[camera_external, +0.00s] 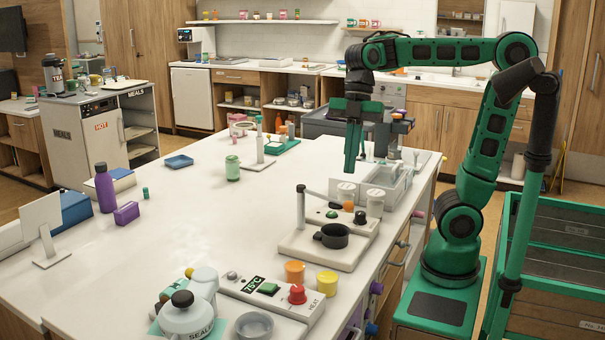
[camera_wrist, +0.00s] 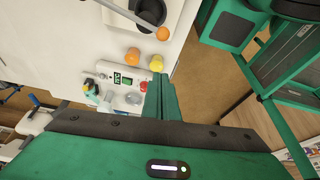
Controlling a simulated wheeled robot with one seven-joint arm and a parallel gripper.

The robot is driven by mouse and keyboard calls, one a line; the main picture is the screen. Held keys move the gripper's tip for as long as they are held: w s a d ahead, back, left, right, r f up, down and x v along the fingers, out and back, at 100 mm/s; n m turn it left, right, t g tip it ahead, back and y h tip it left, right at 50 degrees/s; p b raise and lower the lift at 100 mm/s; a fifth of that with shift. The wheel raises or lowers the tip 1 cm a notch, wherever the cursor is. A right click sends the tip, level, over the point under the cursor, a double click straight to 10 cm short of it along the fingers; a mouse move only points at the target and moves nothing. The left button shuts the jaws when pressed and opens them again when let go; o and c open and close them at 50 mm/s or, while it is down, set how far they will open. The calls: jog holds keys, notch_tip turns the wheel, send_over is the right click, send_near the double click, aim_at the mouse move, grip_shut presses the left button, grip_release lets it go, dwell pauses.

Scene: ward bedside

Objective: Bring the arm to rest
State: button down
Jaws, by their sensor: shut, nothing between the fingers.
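My green arm stands at the right of the white table (camera_external: 150,245) in the external view, its upper link stretched left over the table's far right part. My gripper (camera_external: 351,170) hangs from it, pointing down, with its fingers together and nothing between them.
A black pot (camera_external: 332,236) sits on a stand near the right edge. Orange (camera_external: 294,271) and yellow (camera_external: 327,283) cups stand near the heater panel (camera_external: 268,291). A purple bottle (camera_external: 105,188) and green jar (camera_external: 232,168) stand farther left. The table's middle is clear.

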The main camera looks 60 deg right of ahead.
jog(key=w+d+f+m+t+h, duration=0.1)
jog(key=d+f+m, duration=0.3)
jog(key=d+m, duration=0.25)
jog(key=d+f+m, duration=0.5)
jog(key=d+m, duration=0.1)
jog(key=d, duration=0.2)
jog(key=s+d+f+m+h, duration=0.1)
jog(key=s+d+f+m, duration=0.3)
jog(key=s+d+m, duration=0.1)
jog(key=s+d+f+m+h, duration=0.1)
jog(key=s+d+f+m, duration=0.3)
jog(key=s+d+m, duration=0.2)
jog(key=d+m, duration=0.2)
jog(key=d, duration=0.2)
jog(key=shift+d+f+g+h, duration=0.25)
jog(key=shift+f+g+h, duration=0.05)
jog(key=shift+g+h, duration=0.1)
jog(key=shift+w+f, duration=0.25)
jog(key=shift+w, duration=0.4)
